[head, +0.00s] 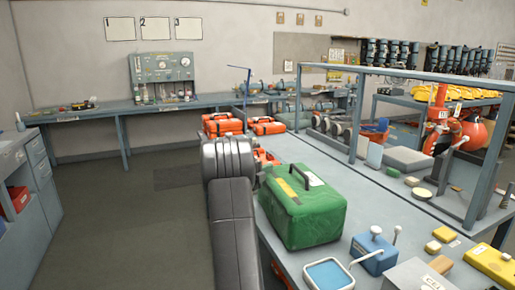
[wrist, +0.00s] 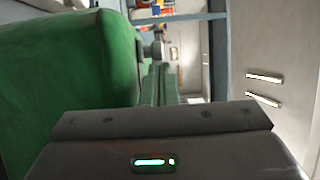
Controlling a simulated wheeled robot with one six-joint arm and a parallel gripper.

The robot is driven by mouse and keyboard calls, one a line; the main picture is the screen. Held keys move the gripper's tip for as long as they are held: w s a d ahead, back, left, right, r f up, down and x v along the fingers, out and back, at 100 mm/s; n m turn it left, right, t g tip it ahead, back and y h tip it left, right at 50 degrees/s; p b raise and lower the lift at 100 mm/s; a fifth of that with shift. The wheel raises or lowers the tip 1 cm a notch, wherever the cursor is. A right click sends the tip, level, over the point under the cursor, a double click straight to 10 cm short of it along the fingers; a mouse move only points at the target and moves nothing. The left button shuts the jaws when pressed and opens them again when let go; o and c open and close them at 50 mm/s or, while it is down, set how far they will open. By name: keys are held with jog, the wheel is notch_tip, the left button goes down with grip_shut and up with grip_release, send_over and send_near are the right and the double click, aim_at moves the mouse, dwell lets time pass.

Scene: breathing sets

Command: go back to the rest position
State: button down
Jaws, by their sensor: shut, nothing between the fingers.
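My gripper (wrist: 161,72) shows in the wrist view, with its dark body and small green light at the bottom of the picture. Its fingers look shut, and nothing is held. In the head view my dark arm rises in the middle and hides most of the gripper. A green case (head: 303,205) with a black handle and a yellow strip stands on the bench just right of my arm. The case also fills the left of the wrist view (wrist: 70,85), close beside the gripper. I cannot tell whether they touch.
The grey bench (head: 415,218) carries a blue tray (head: 328,274), a blue box (head: 374,254), yellow blocks and a metal frame (head: 481,165). Orange cases (head: 222,125) lie behind my arm. The floor (head: 125,220) to the left is clear, up to a drawer cabinet (head: 40,165).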

jog(key=b+v, duration=0.2)
jog(key=v, duration=1.1)
jog(key=p+x, duration=0.2)
jog(key=x, duration=1.1)
jog(key=shift+w+d, duration=0.25)
jog(key=shift+d, duration=0.1)
jog(key=s+d, duration=0.3)
jog(key=s, duration=0.6)
jog(key=s+d+b, duration=0.1)
jog(key=s+d, duration=0.2)
jog(key=s, duration=0.6)
jog(key=s+d, duration=0.4)
jog(key=s, duration=0.5)
jog(key=b+v, duration=0.1)
jog(key=v, duration=0.8)
